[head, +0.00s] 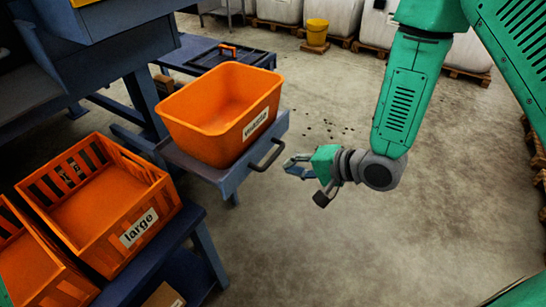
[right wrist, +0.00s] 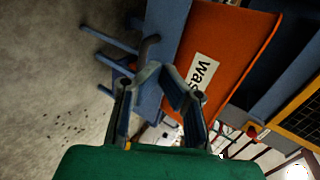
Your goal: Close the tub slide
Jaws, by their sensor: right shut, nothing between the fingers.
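An orange tub (head: 222,112) with a "waste" label sits on a blue-grey slide (head: 228,177). The slide sticks out from the blue machine frame towards the open floor. A dark bar handle (head: 268,155) is on the slide's front edge. My right gripper (head: 289,164) is shut and empty, just right of the handle with a small apparent gap. My left gripper is out of view.
Orange slatted crates, one labelled "large" (head: 140,228), stand on a blue bench at lower left. A low blue table (head: 215,53) is behind the tub. A yellow bucket (head: 316,32) and pallets are at the back. The floor right of the slide is clear.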

